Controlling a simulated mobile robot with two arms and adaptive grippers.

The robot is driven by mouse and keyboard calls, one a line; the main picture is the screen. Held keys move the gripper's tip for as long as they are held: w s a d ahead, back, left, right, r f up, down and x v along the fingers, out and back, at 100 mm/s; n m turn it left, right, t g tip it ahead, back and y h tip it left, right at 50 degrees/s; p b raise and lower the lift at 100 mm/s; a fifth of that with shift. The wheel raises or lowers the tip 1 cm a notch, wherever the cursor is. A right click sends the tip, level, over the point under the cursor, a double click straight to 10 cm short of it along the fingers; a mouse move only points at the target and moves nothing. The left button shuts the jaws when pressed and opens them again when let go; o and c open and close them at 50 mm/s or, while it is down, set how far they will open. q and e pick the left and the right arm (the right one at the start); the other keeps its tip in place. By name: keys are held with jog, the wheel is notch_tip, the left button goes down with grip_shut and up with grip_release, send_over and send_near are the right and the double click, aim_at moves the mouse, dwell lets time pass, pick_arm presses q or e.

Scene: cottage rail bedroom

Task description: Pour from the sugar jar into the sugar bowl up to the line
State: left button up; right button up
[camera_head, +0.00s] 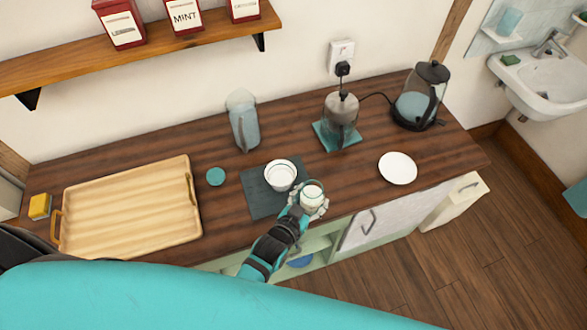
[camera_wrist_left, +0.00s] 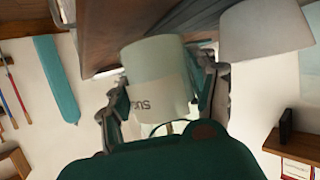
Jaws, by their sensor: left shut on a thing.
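My left gripper (camera_head: 313,208) is shut on the sugar jar (camera_head: 312,195), a clear jar with white contents. In the left wrist view the sugar jar (camera_wrist_left: 158,75) sits between the fingers (camera_wrist_left: 160,95), with part of a "SU" label showing upside down. The sugar bowl (camera_head: 281,176), small and white, stands on a dark slate mat (camera_head: 262,203). The jar is close to the bowl, on its front right side. The bowl (camera_wrist_left: 264,35) also shows beside the jar in the left wrist view. Its fill line and any stream of sugar cannot be made out. My right gripper is not in view.
A round teal lid (camera_head: 215,177) lies left of the mat, near a wooden tray (camera_head: 130,205). Behind stand a clear pitcher (camera_head: 243,122), a glass vessel on a teal mat (camera_head: 340,118) and a kettle (camera_head: 419,100). A white plate (camera_head: 398,168) lies right.

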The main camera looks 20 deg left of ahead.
pick_arm(q)
jog(key=shift+a+r, duration=0.1)
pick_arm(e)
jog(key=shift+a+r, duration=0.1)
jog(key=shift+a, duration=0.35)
